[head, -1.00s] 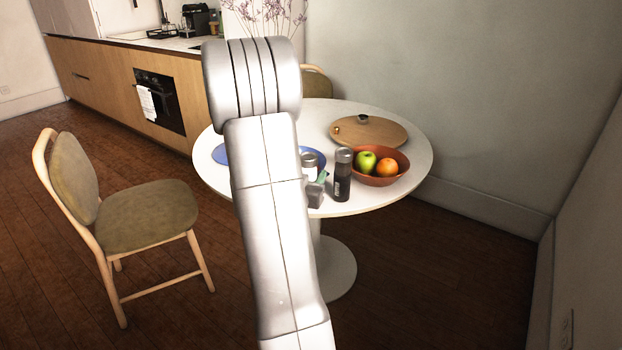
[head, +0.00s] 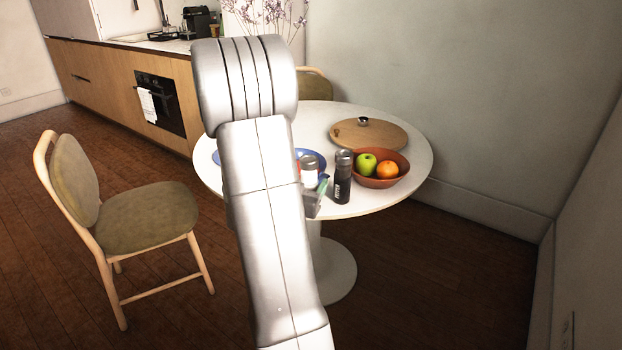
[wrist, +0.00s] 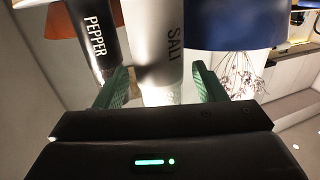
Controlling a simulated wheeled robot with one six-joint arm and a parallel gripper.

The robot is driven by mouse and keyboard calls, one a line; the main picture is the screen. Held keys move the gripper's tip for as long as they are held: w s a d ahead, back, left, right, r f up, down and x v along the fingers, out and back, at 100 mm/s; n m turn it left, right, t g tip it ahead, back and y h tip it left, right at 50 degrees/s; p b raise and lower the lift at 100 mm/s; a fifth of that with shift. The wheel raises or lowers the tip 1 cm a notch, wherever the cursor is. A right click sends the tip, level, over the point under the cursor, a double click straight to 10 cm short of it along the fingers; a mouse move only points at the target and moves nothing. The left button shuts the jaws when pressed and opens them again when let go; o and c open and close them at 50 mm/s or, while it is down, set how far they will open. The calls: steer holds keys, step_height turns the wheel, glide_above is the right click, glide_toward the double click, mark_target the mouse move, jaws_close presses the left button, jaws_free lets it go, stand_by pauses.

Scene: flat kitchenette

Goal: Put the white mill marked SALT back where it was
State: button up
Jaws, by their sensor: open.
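The white mill marked SALT (wrist: 160,45) stands between the two green fingers of my gripper (wrist: 160,80) in the wrist view. The fingers are apart on either side of it; I cannot tell whether either touches it. In the head view the white mill (head: 309,174) stands upright on the round table, its lower part hidden behind my gripper (head: 321,186). The black mill marked PEPPER (wrist: 95,40) is close on its left in the wrist view, just beyond the left finger. The black mill (head: 342,178) is to its right in the head view.
The round white table (head: 400,195) holds a terracotta bowl (head: 380,182) with an apple and an orange, a wooden board (head: 385,135) and a blue plate (head: 318,158), partly hidden by my arm. A chair (head: 150,215) stands at the left.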

steer(key=v, duration=0.9)
steer(key=shift+r, duration=0.1)
